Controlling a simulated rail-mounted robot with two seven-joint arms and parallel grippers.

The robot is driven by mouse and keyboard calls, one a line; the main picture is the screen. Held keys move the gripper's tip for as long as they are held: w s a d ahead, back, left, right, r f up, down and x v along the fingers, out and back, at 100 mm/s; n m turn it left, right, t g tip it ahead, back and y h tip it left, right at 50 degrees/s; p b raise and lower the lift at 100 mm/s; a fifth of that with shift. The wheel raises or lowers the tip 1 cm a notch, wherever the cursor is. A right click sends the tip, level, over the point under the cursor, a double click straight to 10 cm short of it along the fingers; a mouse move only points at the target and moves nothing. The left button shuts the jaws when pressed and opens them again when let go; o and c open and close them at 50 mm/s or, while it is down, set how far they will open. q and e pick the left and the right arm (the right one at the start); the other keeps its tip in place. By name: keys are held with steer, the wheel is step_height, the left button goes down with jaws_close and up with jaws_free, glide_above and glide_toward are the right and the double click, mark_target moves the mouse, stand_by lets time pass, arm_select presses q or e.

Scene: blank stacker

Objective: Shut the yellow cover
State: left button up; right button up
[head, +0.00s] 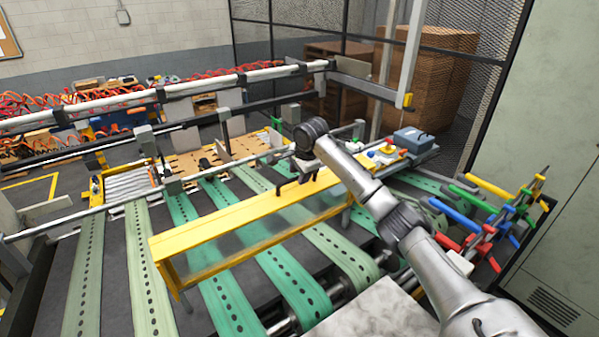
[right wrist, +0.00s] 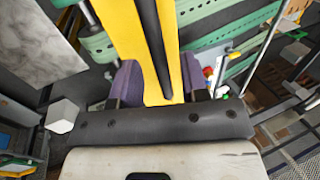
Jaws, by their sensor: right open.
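The yellow cover (head: 205,228) is a long yellow frame with a clear panel. It stands raised above the green belts in the middle of the head view and runs from front left to back right. In the right wrist view its yellow bar (right wrist: 122,30) carries a long black handle (right wrist: 152,40). My right gripper (head: 300,182) is at the far right part of the cover's top bar. In the right wrist view the open gripper (right wrist: 158,82) has its purple fingers on either side of the bar and handle. Whether they touch is unclear. My left gripper is out of view.
Green perforated belts (head: 90,270) run below the cover. A control box with coloured buttons (head: 388,150) stands behind my right arm. Coloured handles (head: 480,215) stick out at the right. A long metal rail (head: 200,88) crosses the back, and a mesh fence (head: 480,90) stands behind.

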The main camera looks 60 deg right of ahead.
steer(key=shift+f, duration=0.2)
steer(key=shift+c, duration=0.3)
jaws_close()
